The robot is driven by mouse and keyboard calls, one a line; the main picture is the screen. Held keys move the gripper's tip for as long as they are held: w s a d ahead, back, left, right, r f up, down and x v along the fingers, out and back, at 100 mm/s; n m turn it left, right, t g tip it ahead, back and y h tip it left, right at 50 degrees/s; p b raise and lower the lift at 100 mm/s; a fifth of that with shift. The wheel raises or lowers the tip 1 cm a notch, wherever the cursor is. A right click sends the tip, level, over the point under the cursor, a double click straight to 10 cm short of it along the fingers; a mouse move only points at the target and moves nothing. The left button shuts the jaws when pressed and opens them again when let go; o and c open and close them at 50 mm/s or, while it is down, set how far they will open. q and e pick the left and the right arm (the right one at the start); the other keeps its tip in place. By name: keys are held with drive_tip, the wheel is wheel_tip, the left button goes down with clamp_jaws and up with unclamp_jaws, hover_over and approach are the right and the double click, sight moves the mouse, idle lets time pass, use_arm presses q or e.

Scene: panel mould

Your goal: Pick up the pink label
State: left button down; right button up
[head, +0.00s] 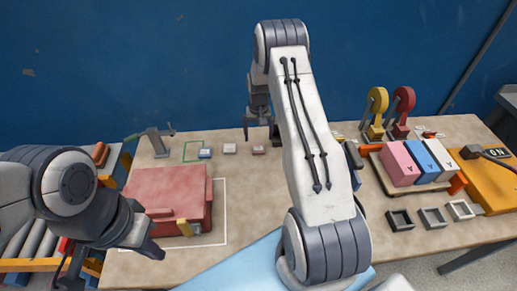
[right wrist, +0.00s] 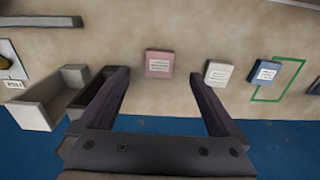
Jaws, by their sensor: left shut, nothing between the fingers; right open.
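The pink label (head: 258,150) is a small flat block lying on the far part of the table, right of a white label (head: 230,148) and a blue label (head: 204,153). My right gripper (head: 259,128) is open and empty, pointing down above the table near the pink label. In the right wrist view the pink label (right wrist: 159,64) shows in the gap between the open fingers, just past their tips and apart from them. The white label (right wrist: 218,73) is outside the right-hand finger. My left gripper (head: 148,247) is shut and empty at the front left, near the red mould.
A red box-like mould (head: 180,192) stands on the left. A green outline (head: 187,151) is marked by the blue label. Pink, blue and white blocks (head: 401,163) and small grey trays (head: 432,218) are on the right. In the right wrist view, an open tray (right wrist: 40,103) lies near the left finger.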

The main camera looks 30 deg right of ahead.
sight(259, 151)
wheel_tip(259, 151, down, 3)
drive_tip(key=shift+r+p, duration=0.15)
drive_tip(key=shift+p, duration=0.15)
drive_tip(key=f+p, duration=0.1)
drive_tip(key=f, duration=0.1)
drive_tip(key=f+p, duration=0.1)
drive_tip(key=f, duration=0.1)
drive_tip(key=shift+s+f+p, duration=0.2)
drive_tip(key=shift+f+p, duration=0.1)
drive_tip(key=shift+f, duration=0.35)
drive_tip(key=c, duration=1.4)
drive_tip(key=shift+r, duration=0.1)
drive_tip(key=shift+c, duration=0.2)
